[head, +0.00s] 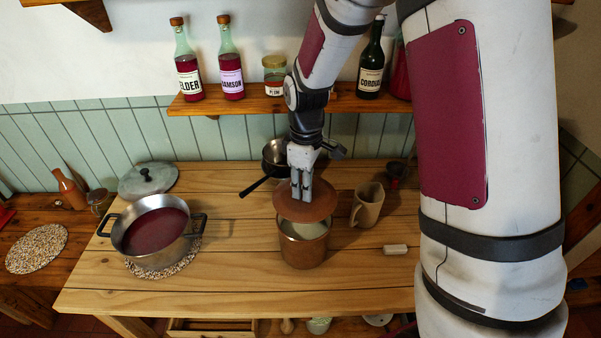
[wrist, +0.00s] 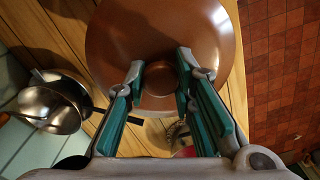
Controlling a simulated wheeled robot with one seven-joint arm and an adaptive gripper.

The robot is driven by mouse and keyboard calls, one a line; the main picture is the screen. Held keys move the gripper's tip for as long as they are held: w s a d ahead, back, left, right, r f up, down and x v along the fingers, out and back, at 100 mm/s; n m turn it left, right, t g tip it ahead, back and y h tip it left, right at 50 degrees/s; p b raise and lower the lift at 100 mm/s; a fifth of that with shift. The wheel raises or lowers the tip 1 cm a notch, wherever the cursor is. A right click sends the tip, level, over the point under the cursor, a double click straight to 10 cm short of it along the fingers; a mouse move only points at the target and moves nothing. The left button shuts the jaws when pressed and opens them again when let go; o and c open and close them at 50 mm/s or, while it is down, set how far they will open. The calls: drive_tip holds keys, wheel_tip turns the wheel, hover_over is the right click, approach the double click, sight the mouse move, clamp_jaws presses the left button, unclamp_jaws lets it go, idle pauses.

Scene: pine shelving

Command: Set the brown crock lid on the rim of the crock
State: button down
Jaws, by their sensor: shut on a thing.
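The brown crock lid (head: 318,206) is a round disc held by my gripper (head: 302,194) just above the brown crock (head: 304,250). In the head view the lid covers the back part of the crock's mouth, and the pale inside shows below its front edge. The lid looks set toward the back of the rim and slightly raised. In the wrist view the lid (wrist: 160,30) fills the top middle, and my gripper (wrist: 160,75) is shut on its round knob. The crock is hidden in the wrist view.
A dark saucepan (head: 272,158) is behind. A pot of red liquid (head: 153,235) stands left. A bottle shelf (head: 260,104) runs above the table.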

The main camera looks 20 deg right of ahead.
wheel_tip(320, 180, down, 5)
drive_tip(key=shift+w+r+b, duration=0.1)
drive_tip(key=shift+w+b, duration=0.05)
drive_tip(key=shift+b, duration=0.7)
drive_tip(key=shift+f+b, duration=0.35)
drive_tip(key=shift+f, duration=0.55)
drive_tip(key=shift+f, duration=0.55)
drive_tip(key=c, duration=1.3)
unclamp_jaws()
wheel_tip(320, 180, up, 12)
drive_tip(key=s+r+m+t, duration=0.2)
drive_tip(key=s+r+m, duration=0.1)
drive_tip(key=s+r, duration=0.2)
drive_tip(key=s+r+m+t, duration=0.1)
drive_tip(key=s+r+m, duration=0.2)
drive_tip(key=s+r, duration=0.2)
drive_tip(key=s+r+m+t, duration=0.2)
drive_tip(key=s+r+m, duration=0.2)
drive_tip(key=s+r, duration=0.2)
drive_tip(key=shift+s+t+b, duration=0.3)
drive_tip(key=shift+s+b, duration=0.05)
drive_tip(key=shift+s, duration=0.85)
